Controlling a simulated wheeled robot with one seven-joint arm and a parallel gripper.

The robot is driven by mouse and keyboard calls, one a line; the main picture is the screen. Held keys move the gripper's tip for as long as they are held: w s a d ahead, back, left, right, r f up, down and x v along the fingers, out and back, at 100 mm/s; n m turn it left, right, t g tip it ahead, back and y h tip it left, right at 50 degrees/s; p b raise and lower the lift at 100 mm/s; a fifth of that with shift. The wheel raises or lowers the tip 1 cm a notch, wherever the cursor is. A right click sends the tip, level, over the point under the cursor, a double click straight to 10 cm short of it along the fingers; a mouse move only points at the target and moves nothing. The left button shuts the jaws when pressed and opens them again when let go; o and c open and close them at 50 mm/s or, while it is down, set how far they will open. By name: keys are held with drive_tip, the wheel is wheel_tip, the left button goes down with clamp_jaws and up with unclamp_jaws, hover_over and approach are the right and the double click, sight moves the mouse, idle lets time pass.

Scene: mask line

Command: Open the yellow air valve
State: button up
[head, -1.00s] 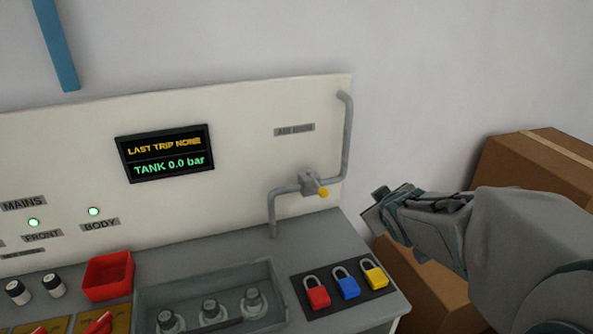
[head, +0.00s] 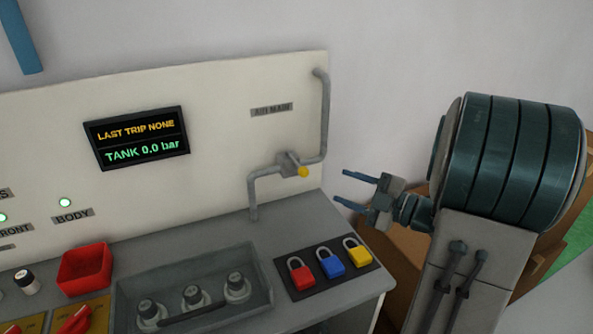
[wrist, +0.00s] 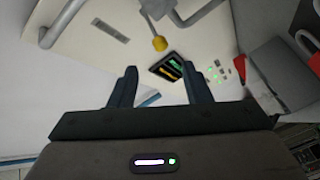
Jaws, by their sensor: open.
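The yellow air valve knob (head: 303,172) sits on a grey valve body (head: 288,160) in the bent grey pipe (head: 325,115) on the white panel, under the AIR MAIN label. The display (head: 137,138) reads TANK 0.0 bar. My gripper (head: 352,188) is open and empty, to the right of the knob and apart from it, with its fingers pointing left. In the wrist view the yellow knob (wrist: 159,43) shows above and beyond the two spread fingers (wrist: 158,88).
Red, blue and yellow padlocks (head: 330,263) lie on a dark mat on the counter below the valve. A grey tray (head: 190,300) with several knobs and a red bin (head: 84,268) stand further left. Cardboard boxes (head: 405,250) are behind my arm.

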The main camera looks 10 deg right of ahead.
sight(297, 164)
drive_tip(key=p+x, duration=0.2)
drive_tip(key=x, duration=1.1)
drive_tip(key=shift+w+a, duration=0.2)
drive_tip(key=shift+a, duration=0.05)
drive_tip(key=shift+c, duration=0.3)
clamp_jaws()
